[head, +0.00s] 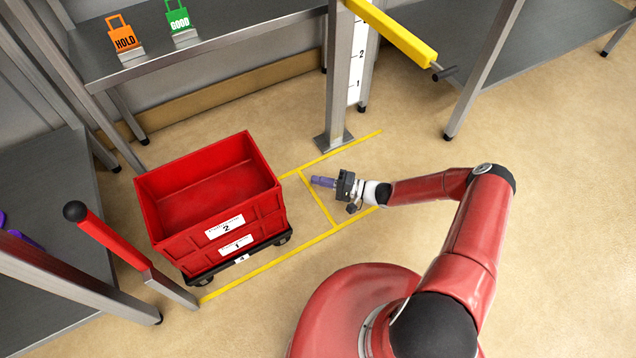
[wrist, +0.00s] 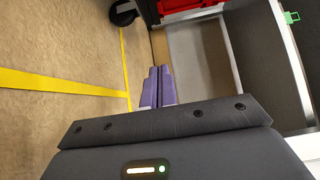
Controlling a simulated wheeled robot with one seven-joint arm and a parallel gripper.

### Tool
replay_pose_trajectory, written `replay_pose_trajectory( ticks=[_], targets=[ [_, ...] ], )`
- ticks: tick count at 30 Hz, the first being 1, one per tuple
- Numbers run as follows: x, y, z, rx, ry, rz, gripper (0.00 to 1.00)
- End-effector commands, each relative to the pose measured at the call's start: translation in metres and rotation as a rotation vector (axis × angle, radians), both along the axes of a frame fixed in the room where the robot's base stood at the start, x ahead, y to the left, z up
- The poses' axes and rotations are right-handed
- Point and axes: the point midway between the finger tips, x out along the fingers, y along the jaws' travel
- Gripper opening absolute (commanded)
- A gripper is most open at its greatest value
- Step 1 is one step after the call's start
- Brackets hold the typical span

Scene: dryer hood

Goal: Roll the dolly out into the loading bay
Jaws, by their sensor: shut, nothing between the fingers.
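The low black dolly (head: 262,250) stands on the floor at left centre in the head view, with wheels at its corners. Two stacked red crates (head: 160,228) sit on it, labelled 2 above and 1 below; the top one looks empty. Yellow floor lines (head: 318,200) run along both sides and across to the right of the dolly. My gripper (head: 318,181), with purple fingers, is shut and empty, low to the right of the crates and apart from them. In the wrist view the fingers (wrist: 158,88) are together; a dolly wheel (wrist: 124,12) shows at the top.
A steel upright (head: 338,90) and a yellow bar (head: 395,32) stand behind my gripper. Floor at right is clear.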

Motion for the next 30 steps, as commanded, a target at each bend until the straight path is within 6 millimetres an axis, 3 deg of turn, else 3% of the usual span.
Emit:
replay_pose_trajectory(
  ticks=[4, 15, 21, 30],
  targets=[
    [0.015, -0.018, -0.006, -0.004, -0.004, 0.003, 0.00],
    [-0.005, -0.095, 0.000, -0.002, 0.000, 0.002, 0.00],
    [-0.009, -0.112, 0.000, 0.000, 0.000, 0.004, 0.00],
    [-0.010, -0.114, -0.001, -0.001, 0.001, 0.005, 0.00]
  ],
)
